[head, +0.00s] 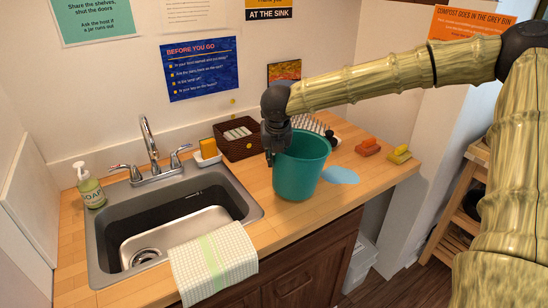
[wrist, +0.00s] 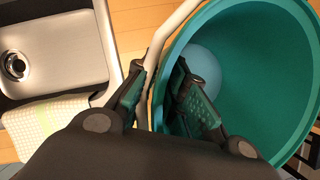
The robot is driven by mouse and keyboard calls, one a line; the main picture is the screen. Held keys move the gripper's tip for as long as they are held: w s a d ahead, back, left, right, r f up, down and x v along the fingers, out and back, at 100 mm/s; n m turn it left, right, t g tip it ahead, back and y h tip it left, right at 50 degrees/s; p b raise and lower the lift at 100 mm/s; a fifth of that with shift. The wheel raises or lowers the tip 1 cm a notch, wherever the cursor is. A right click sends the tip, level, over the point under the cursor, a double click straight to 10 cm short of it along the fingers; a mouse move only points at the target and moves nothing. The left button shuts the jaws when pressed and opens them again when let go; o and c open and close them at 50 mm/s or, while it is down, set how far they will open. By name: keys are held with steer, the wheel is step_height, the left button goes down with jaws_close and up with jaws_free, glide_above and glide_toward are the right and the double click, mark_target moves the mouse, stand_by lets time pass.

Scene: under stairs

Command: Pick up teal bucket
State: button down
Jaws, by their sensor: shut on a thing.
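The teal bucket (head: 299,168) is upright over the wooden counter, right of the sink, in the head view. I cannot tell whether its base touches the counter. My gripper (head: 271,150) comes down on its left rim from above. In the wrist view the bucket (wrist: 262,42) fills the right side, its open mouth facing the camera. My gripper (wrist: 158,92) has one finger outside the bucket and one inside, shut on the rim. A pale curved strip, perhaps the handle, runs by the left finger. Part of the left rim is hidden by the fingers.
The sink (head: 255,212) with its faucet (head: 150,140) lies left. A brown basket (head: 237,146) and a dish rack (head: 310,124) stand behind. A light blue flat patch (head: 341,175), an orange sponge block (head: 367,148) and a yellow one (head: 398,155) lie right. A checked towel (head: 212,264) hangs in front.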

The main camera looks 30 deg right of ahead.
steer(key=s+a+r+b, duration=0.1)
steer(key=s+a+b, duration=0.2)
steer(key=s, duration=0.8)
steer(key=shift+s+a+r, duration=0.15)
steer(key=shift+s+a, duration=0.25)
steer(key=shift+a, duration=1)
